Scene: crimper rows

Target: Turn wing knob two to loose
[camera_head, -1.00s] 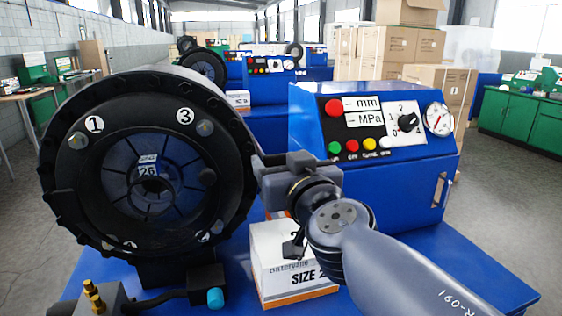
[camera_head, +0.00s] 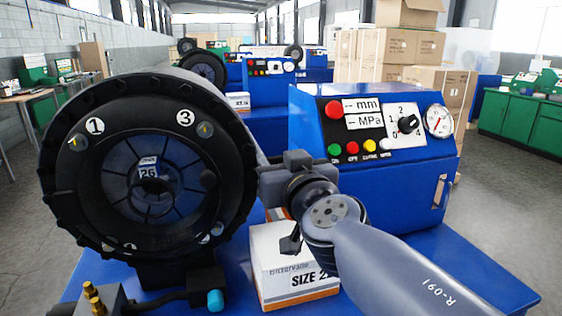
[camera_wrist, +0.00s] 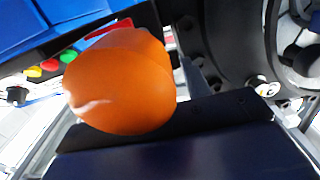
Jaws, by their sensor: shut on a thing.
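The black round crimper head (camera_head: 70,190) stands at left in the head view, with white labels 1 and 3 by small studs on its face. My gripper (camera_head: 264,178) is at its right edge; its fingertips are hard to see there. In the wrist view an orange rounded thing (camera_wrist: 122,82) fills the middle, close to the camera, and my gripper is shut on it. I cannot tell from its shape whether it is wing knob two; no wings or number show. It is hidden in the head view.
The blue control cabinet (camera_head: 378,185) with buttons, a dial and a gauge stands right of my gripper. A white and orange box (camera_head: 285,270) sits below it on the blue bench (camera_head: 430,265). Brass fittings (camera_head: 93,297) and a cyan knob (camera_head: 215,299) are at front left.

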